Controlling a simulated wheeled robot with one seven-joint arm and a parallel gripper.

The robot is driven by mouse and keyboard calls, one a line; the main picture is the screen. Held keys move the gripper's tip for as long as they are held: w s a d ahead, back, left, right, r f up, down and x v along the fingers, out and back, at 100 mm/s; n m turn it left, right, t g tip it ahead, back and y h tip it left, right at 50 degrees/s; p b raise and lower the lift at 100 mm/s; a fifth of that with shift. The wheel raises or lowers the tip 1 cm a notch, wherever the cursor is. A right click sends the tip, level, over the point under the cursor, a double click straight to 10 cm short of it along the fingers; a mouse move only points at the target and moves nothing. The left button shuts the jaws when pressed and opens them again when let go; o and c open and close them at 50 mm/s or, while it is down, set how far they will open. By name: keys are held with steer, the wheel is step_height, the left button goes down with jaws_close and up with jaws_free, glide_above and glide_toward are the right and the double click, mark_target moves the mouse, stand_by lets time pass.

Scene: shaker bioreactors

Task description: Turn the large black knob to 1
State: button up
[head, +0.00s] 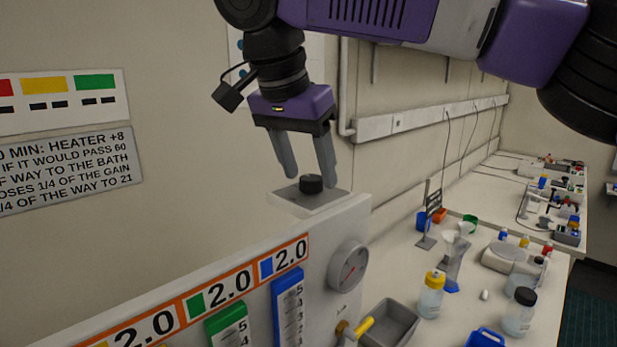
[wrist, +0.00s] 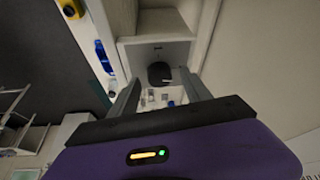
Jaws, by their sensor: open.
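The large black knob (head: 311,184) stands on a pale square plate (head: 309,203) on top of the white apparatus. My gripper (head: 309,173) is open, pointing down, with one finger to each side just above the knob. In the wrist view the dark knob (wrist: 160,73) sits between and slightly beyond the fingertips of my gripper (wrist: 159,79). The fingers look apart from it. The knob's pointer and the number it points at are too small or dark to read.
The apparatus front has a round gauge (head: 348,265), a blue scale (head: 289,308), a green scale (head: 227,326) and a strip of 2.0 labels (head: 230,287). A grey tray (head: 390,322), bottles (head: 431,294) and a balance (head: 502,257) stand on the bench at right. A wall is behind.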

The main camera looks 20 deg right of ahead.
steer(key=shift+d+f, duration=0.15)
steer(key=shift+f, duration=0.2)
steer(key=shift+w, duration=0.1)
jaws_close()
